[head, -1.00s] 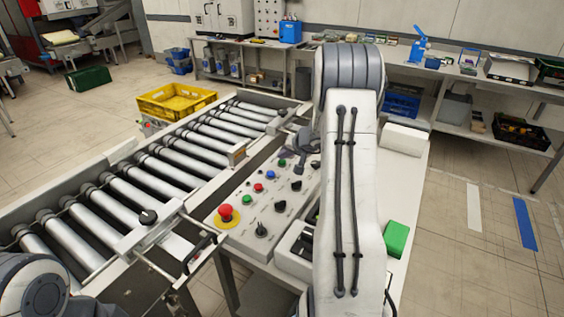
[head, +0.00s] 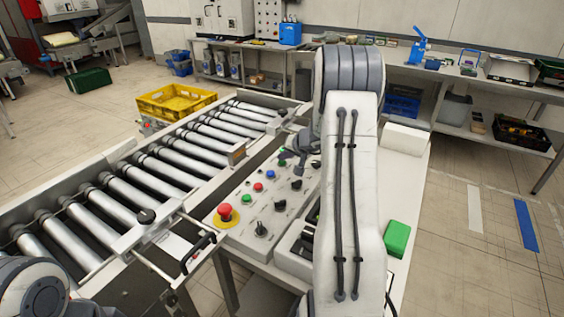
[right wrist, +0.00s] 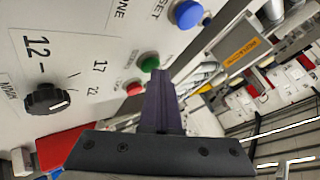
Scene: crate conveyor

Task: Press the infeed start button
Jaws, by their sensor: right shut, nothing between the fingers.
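The grey control panel (head: 238,228) carries a row of coloured buttons beside the roller conveyor. My right gripper (head: 284,154) is at that end, partly hidden by my right arm. In the right wrist view its shut, empty fingers (right wrist: 160,74) point at a green button (right wrist: 150,63) and overlap its lower edge. Whether they touch cannot be told. The small button labels there are too blurred to read. My left gripper is out of view; only part of my left arm shows at lower left.
A blue button (right wrist: 188,13), a red button (right wrist: 133,88) and a black knob (right wrist: 47,97) surround the fingers in the right wrist view. A red emergency stop (head: 226,211) is at the panel's near end. The conveyor rollers (head: 165,175) are empty; a yellow crate (head: 175,101) stands beyond.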

